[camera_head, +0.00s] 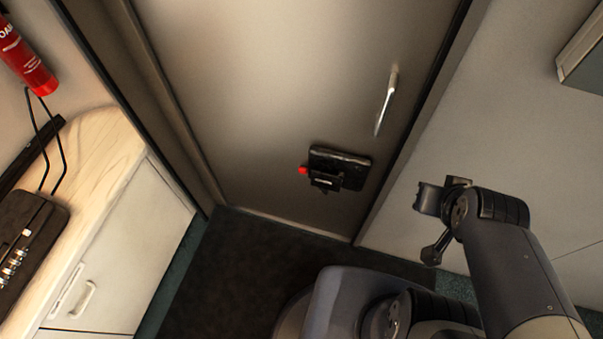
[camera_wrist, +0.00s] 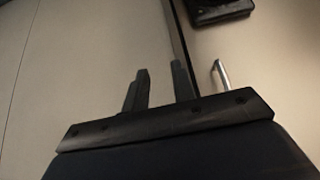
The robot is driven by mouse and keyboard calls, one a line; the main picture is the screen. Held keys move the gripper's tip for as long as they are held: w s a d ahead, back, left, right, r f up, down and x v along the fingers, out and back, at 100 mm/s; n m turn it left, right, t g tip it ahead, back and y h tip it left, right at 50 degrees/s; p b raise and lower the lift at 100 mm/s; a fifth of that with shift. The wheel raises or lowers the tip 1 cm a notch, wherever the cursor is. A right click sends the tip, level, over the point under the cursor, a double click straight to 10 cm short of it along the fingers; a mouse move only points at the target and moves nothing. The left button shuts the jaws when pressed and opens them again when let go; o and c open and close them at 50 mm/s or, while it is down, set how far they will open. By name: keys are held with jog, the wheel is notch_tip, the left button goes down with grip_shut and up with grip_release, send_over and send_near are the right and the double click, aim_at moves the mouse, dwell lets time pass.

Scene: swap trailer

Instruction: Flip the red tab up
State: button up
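The red tab (camera_head: 303,170) is small and sticks out at the left side of a black lock box (camera_head: 340,168) on the door, in the head view. Which way the tab is turned is too small to tell. In the wrist view part of a black box (camera_wrist: 220,9) shows at the top edge, and the red tab is not visible there. My gripper (camera_wrist: 160,70) is empty, with a gap between its two dark fingers. In the head view my arm's end is to the right of the lock box, well apart from it.
The grey door (camera_head: 250,80) has a silver handle (camera_head: 386,102) above the lock box; the handle also shows in the wrist view (camera_wrist: 221,75). A wooden counter (camera_head: 100,150) with a black case (camera_head: 28,240) and a red extinguisher (camera_head: 25,62) are at the left. Dark floor lies before the door.

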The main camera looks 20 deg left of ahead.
jog(key=f+n+b, duration=0.1)
jog(key=f, duration=0.1)
jog(key=a+f+n+g+b, duration=0.1)
jog(key=f+b, duration=0.1)
jog(key=f+n+b, duration=0.1)
jog(key=f+b, duration=0.1)
jog(key=shift+w+a+f+n, duration=0.2)
jog(key=shift+w+f+n, duration=0.15)
jog(key=shift+f+n, duration=0.05)
grip_shut()
jog(key=w+a+f+n+h+b, duration=0.2)
jog(key=w+a+f+n+b, duration=0.2)
jog(key=f+n+b, duration=0.5)
jog(key=w+a+f+n+h+b, duration=0.35)
jog(key=f+n+b, duration=0.35)
jog(key=f+b, duration=0.4)
jog(key=a+f+n+t+y+b, duration=0.2)
jog(key=a+f+n+t+b, duration=0.2)
jog(key=a+f+n+b, duration=0.3)
jog(key=a+f+n+t+y+b, duration=0.3)
jog(key=a+f+n+b, duration=0.5)
jog(key=a, duration=0.9)
notch_tip(320, 180, down, 2)
jog(key=shift+w+n+t, duration=0.4)
jog(key=shift+t, duration=0.3)
